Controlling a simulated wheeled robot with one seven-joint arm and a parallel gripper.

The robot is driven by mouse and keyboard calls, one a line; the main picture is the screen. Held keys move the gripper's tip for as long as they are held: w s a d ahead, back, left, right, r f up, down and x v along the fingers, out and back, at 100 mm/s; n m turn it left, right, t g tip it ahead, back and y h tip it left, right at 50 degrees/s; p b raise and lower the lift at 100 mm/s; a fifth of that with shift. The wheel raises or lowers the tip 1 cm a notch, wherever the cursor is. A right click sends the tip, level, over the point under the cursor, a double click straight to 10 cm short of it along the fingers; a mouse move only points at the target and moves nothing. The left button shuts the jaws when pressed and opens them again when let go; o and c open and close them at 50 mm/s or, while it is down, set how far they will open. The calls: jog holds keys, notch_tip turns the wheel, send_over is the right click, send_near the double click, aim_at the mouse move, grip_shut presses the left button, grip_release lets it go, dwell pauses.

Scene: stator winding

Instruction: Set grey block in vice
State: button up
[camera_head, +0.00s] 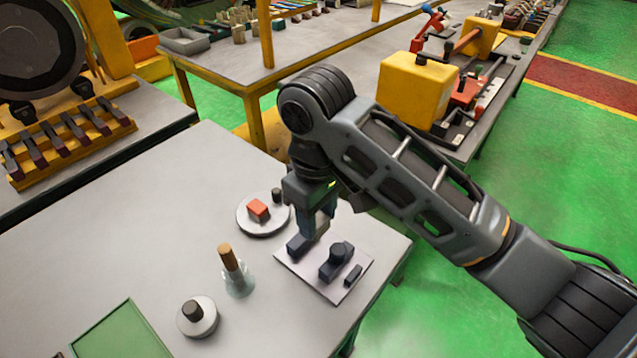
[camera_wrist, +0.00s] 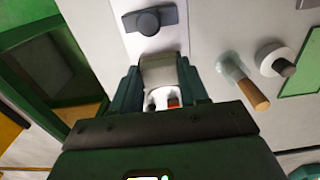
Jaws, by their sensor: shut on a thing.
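My gripper (camera_head: 316,222) points down over the vice and is shut on the grey block (camera_head: 322,230). In the wrist view the pale grey block (camera_wrist: 158,70) sits between the two fingers of my gripper (camera_wrist: 160,84). The vice (camera_head: 337,262) has dark jaws on a light square plate. One dark jaw lies left of the block and the other, with a round knob, lies right of it. The knobbed jaw also shows in the wrist view (camera_wrist: 150,20). Whether the block touches the vice, or is down between the jaws, I cannot tell.
A round pale disc (camera_head: 244,222) with a red block (camera_head: 258,210) is close behind left. A brown-handled tool in a clear holder (camera_head: 239,284) and a small weight-like disc (camera_head: 207,325) stand nearer. A green tray (camera_head: 120,335) is at the front left.

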jog(key=shift+w+f, duration=0.15)
jog(key=shift+w, duration=0.3)
jog(key=shift+f+b, duration=1.7)
jog(key=shift+f, duration=0.15)
jog(key=shift+r+p, duration=0.1)
jog(key=shift+p, duration=0.35)
jog(key=shift+f+b, duration=0.35)
jog(key=shift+f, duration=0.95)
jog(key=shift+f, duration=0.35)
jog(key=shift+f, duration=0.7)
jog(key=shift+p, duration=0.3)
